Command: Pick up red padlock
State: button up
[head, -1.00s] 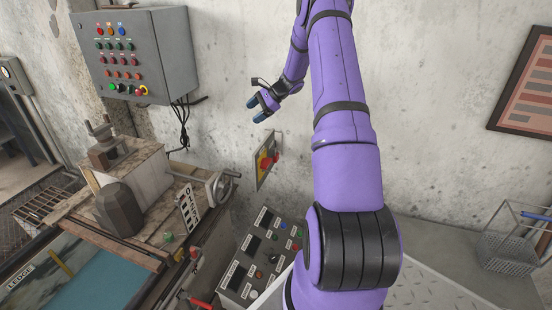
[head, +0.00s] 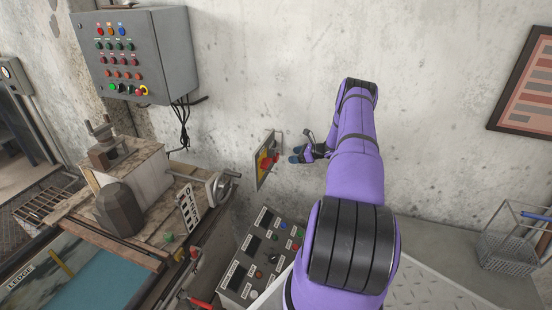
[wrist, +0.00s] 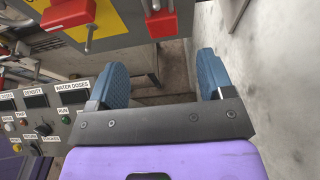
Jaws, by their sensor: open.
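A red block on a grey metal shackle, which looks like the red padlock (wrist: 160,24), hangs at the top centre of the wrist view. Left of it is a red handle (wrist: 68,14) with a metal pin on a yellow plate. In the head view these red parts merge on the wall-mounted yellow switch plate (head: 262,177), too small to separate surely. My gripper (head: 296,154) is just right of the plate, pointing left towards it. In the wrist view its blue fingers (wrist: 163,72) are spread and empty, with the padlock beyond them, not between them.
A labelled control panel (head: 262,250) stands below the switch. A grey button box (head: 140,55) hangs upper left. A wire basket (head: 510,253) is at the far right. The wall above is bare.

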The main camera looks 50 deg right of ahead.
aim_at(278, 157)
jog(key=x, duration=1)
jog(key=shift+d+r, duration=0.1)
jog(key=shift+c, duration=0.2)
jog(key=c, duration=1)
